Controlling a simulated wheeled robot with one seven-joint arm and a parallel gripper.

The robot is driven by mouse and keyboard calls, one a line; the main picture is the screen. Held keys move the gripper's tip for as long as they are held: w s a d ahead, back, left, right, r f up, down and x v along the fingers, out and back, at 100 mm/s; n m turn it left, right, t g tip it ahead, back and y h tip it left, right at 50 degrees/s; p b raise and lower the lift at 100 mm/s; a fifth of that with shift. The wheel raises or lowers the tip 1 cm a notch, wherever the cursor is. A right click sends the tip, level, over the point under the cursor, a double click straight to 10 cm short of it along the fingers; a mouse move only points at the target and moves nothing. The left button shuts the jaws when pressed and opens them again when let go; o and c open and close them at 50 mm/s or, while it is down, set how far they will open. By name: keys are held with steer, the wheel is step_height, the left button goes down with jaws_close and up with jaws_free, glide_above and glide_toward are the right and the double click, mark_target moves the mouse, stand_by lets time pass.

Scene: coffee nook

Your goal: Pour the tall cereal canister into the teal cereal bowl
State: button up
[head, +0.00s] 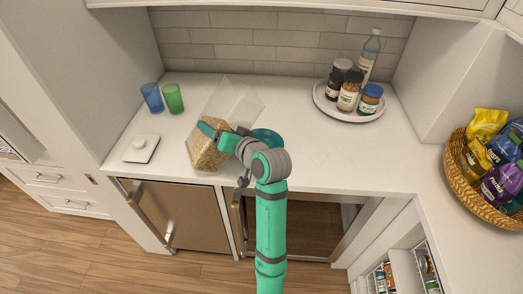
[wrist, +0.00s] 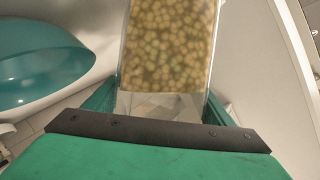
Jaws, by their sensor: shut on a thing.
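The tall clear canister (head: 207,155) has tan cereal in its lower part and a clear, empty upper part. In the head view it leans with its upper end to the upper right. My gripper (head: 211,131) is shut on the canister around its middle. In the wrist view the canister (wrist: 170,45) stands between my fingers, with round cereal pieces visible through its wall. The teal cereal bowl (head: 268,135) sits on the counter to the right of the canister, partly hidden behind my arm. The bowl (wrist: 40,60) also shows at the left of the wrist view. No falling cereal is visible.
A blue cup (head: 152,98) and a green cup (head: 173,98) stand at the left. A white square item (head: 141,149) lies in front of them. A round white tray (head: 330,105) holds jars and a bottle at the back right. A wicker basket (head: 462,185) of bags stands far right.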

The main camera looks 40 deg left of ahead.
steer(key=shift+s+a, duration=0.1)
steer(key=shift+s, duration=0.05)
steer(key=shift+s+a, duration=0.45)
steer(key=shift+s, duration=0.25)
